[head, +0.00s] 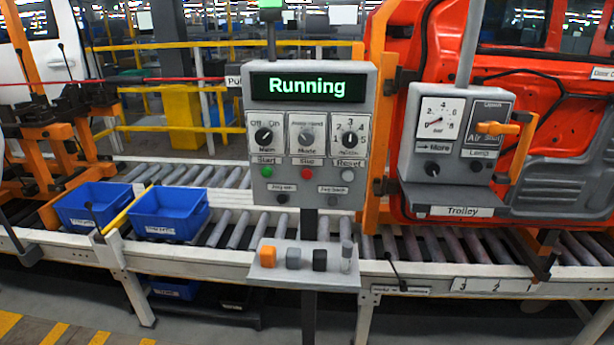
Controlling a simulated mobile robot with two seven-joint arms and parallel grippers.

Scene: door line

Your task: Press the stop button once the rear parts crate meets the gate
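The red stop button (306,173) is on the grey control panel (372,120), between the green start button (266,171) and the grey reset button (348,174). The panel's display (307,88) reads "Running". Two blue crates stand on the roller conveyor at the left, a left crate (90,208) and a right crate (172,212); their labels are too small to read. A yellow bar (118,221), apparently the gate, slants across the conveyor between them. The left crate is very close to it; I cannot tell whether they touch. Neither of my grippers is in view.
A small shelf (331,278) with several small blocks juts out below the panel. A grey trolley panel (446,188) with a gauge and an orange handle stands at the right, before an orange car body (575,140). Bare rollers (235,229) lie right of the crates.

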